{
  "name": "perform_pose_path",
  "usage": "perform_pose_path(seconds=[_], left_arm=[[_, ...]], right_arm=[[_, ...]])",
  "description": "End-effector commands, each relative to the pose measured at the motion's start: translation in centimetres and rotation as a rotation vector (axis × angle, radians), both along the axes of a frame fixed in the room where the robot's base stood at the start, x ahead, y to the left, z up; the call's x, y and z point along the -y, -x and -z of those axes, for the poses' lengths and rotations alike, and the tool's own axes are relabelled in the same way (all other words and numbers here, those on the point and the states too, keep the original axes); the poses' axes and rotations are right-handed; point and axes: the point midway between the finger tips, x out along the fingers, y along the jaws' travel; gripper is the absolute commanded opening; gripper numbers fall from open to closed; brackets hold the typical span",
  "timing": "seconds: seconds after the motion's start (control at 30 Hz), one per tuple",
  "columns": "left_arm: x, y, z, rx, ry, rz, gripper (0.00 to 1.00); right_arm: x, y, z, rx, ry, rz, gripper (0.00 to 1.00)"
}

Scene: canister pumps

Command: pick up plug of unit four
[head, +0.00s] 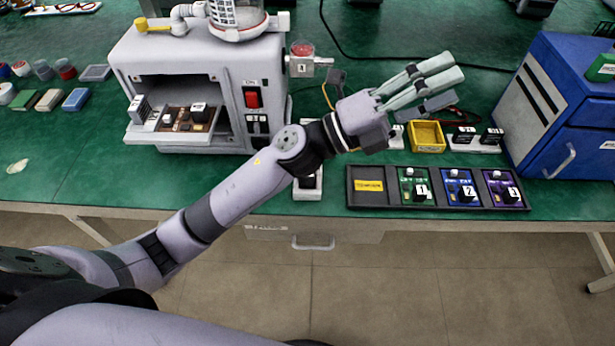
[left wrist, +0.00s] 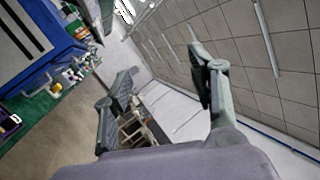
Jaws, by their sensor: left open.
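My left gripper (head: 450,78) is raised above the back of the green bench, with its fingers spread and empty, pointing right. In the left wrist view the open fingers (left wrist: 162,55) face the room, away from the bench top. Two more black plugs, (head: 464,134) and (head: 492,136), stand on a white strip, and a dark block (head: 198,112) sits inside the grey machine (head: 190,70). I cannot make out which plug belongs to unit four. My right gripper is out of view.
A yellow bin (head: 427,137) stands behind the tray. A blue cabinet (head: 565,105) stands at the right. Black cables cross the back of the bench. Small coloured containers (head: 48,101) are at the left. Green bench surface is clear in the back middle.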

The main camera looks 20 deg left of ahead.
Motion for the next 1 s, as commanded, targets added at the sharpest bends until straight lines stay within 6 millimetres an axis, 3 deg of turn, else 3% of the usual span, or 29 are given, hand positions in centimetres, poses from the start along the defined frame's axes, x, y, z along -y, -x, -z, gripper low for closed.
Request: perform_pose_path(seconds=[0.03, 0.13, 0.27, 0.37, 0.47, 0.6, 0.7, 0.87, 1.0], left_arm=[[1.9, 1.5, 0.0, 0.133, -0.123, 0.079, 0.53], [4.5, 4.3, 2.7, 0.371, -0.394, 0.247, 0.53], [4.0, 5.5, 8.5, 0.616, -0.793, 0.447, 0.53], [0.3, 4.2, 12.9, 0.738, -1.128, 0.59, 0.53], [-5.4, 1.7, 15.6, 0.783, -1.461, 0.711, 0.53], [-13.5, -1.4, 16.0, 0.739, -1.831, 0.825, 0.53], [-17.5, -2.6, 15.2, 0.684, -1.992, 0.872, 0.53], [-19.9, -3.0, 15.0, 0.635, -2.086, 0.902, 0.53], [-20.0, -2.9, 17.3, 0.633, -2.085, 0.909, 0.53]], right_arm=[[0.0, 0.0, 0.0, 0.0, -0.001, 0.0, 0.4], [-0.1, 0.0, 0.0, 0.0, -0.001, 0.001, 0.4], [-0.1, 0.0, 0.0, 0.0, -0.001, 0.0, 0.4], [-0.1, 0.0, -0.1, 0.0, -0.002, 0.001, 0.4], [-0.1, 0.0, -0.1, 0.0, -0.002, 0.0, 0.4], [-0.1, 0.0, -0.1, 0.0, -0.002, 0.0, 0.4], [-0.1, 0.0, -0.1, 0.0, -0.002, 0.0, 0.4], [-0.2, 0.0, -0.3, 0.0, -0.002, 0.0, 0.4], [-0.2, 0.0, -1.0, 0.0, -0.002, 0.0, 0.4]])
